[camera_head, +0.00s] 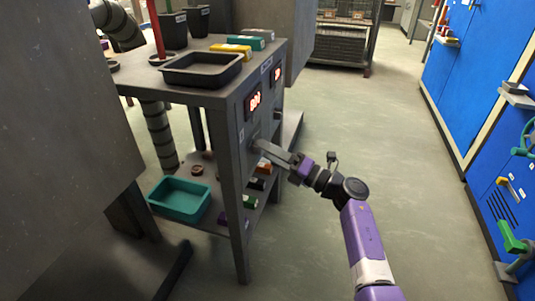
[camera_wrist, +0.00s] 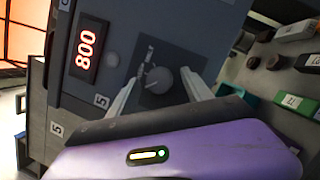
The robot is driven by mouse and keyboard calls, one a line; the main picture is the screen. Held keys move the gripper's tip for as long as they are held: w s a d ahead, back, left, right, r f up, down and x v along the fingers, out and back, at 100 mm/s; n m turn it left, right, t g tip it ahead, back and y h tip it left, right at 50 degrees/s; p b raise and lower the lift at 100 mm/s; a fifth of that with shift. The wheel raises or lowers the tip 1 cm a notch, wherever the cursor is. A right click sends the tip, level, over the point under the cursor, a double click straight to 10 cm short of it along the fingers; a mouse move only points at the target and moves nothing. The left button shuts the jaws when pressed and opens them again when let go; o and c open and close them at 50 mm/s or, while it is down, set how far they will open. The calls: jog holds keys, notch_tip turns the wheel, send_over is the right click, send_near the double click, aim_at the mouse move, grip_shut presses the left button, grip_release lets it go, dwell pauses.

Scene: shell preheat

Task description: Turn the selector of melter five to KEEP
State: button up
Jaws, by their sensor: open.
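The selector (camera_wrist: 158,80) is a round grey knob on a dark square plate, on a grey panel marked 5. In the head view my gripper (camera_head: 257,146) reaches the panel below the nearer red display (camera_head: 254,103) and hides the knob.
The bench (camera_head: 225,97) carries a black tray (camera_head: 203,80) on top. A teal bin (camera_head: 180,200) and several small labelled blocks stand on its lower shelf. A second display (camera_head: 277,75) is farther along the panel. Open floor (camera_head: 370,130) lies toward blue cabinets (camera_head: 470,80).

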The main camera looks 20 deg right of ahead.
jog(key=shift+w+a+r, duration=0.1)
jog(key=shift+w+a, duration=0.05)
jog(key=shift+w, duration=0.05)
grip_shut()
